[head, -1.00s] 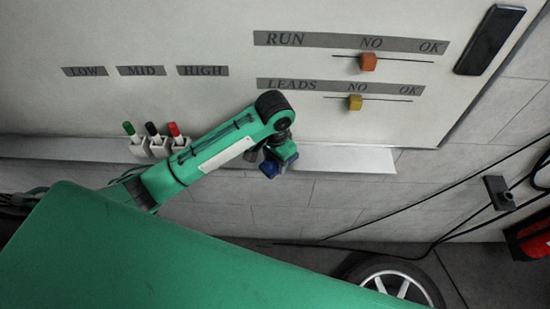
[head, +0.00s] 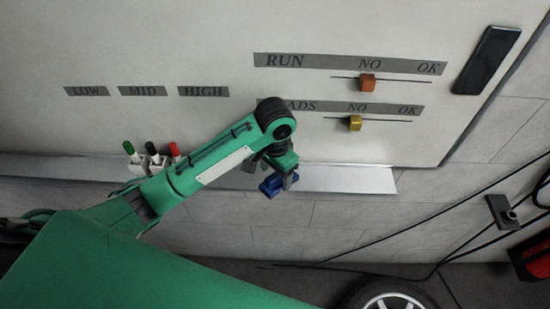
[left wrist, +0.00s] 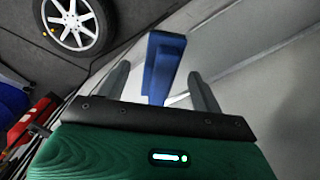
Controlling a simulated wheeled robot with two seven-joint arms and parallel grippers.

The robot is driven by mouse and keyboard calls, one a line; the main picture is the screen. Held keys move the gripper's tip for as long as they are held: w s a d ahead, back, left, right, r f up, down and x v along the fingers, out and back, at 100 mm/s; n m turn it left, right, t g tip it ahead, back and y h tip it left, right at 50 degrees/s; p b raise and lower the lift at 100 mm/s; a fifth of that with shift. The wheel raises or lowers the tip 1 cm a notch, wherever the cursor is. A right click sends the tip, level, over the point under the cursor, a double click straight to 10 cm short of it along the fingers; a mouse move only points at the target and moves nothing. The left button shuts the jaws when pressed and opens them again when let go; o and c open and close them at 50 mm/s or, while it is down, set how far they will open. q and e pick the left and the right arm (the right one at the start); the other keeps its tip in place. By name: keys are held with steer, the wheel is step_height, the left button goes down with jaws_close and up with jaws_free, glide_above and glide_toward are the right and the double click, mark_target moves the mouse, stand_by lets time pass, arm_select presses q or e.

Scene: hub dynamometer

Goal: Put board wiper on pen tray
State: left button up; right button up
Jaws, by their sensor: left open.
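A blue block (head: 271,186), which looks like the board wiper, is at the front of the white pen tray (head: 345,179) below the board. In the left wrist view the blue block (left wrist: 160,66) stands between the open fingers, nearer the left one, with the pale tray surface (left wrist: 215,40) beyond. My left gripper (head: 285,178) is open at the block in the head view, and its fingers (left wrist: 160,88) show on both sides of it. I cannot tell whether the block rests fully on the tray. My right gripper is not in view.
Several capped markers (head: 152,150) stand in white holders on the tray's left part. The tray is bare to the right of the gripper. Sliders (head: 367,83) and a black slab (head: 487,60) are on the board. A wheel (head: 388,296) and cables are below right.

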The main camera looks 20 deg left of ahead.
mark_target(275, 178)
arm_select(q)
step_height(275, 178, up, 8)
steer(key=shift+r+p, duration=0.15)
steer(key=shift+p, duration=0.2)
steer(key=shift+a, duration=0.1)
stand_by(0.4)
